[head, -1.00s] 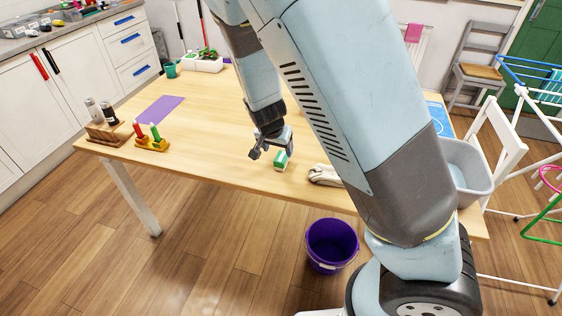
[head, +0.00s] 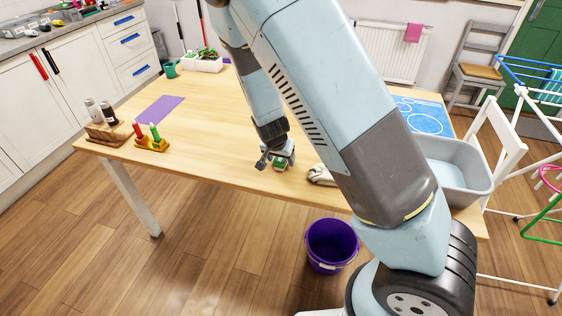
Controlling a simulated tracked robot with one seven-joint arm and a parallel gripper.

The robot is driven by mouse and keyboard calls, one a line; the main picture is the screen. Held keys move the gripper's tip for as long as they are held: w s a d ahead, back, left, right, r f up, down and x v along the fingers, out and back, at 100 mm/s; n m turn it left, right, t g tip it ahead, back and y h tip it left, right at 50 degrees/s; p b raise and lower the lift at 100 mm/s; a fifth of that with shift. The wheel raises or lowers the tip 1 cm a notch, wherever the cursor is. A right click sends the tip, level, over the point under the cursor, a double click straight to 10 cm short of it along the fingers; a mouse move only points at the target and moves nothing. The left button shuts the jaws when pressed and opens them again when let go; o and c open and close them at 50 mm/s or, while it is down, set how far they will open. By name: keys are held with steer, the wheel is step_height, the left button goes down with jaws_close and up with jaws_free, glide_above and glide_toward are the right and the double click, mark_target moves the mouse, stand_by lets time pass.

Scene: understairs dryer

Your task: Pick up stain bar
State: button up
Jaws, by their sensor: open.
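The stain bar (head: 279,167) is a small green and white block on the wooden table (head: 222,130), near its front edge. My gripper (head: 276,163) is open and low over the table, right at the bar. One finger shows to the left of the bar, and the gripper body covers part of it. I cannot tell whether the fingers touch it.
A pale cloth bundle (head: 321,175) lies just right of the bar. A holder with red and green items (head: 151,144), a wooden rack (head: 108,135) and a purple mat (head: 160,109) are on the left. A grey basin (head: 462,170) is at right; a purple bucket (head: 331,245) stands on the floor.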

steer(key=shift+w+f, duration=0.2)
steer(key=shift+f, duration=0.3)
steer(key=c, duration=1.1)
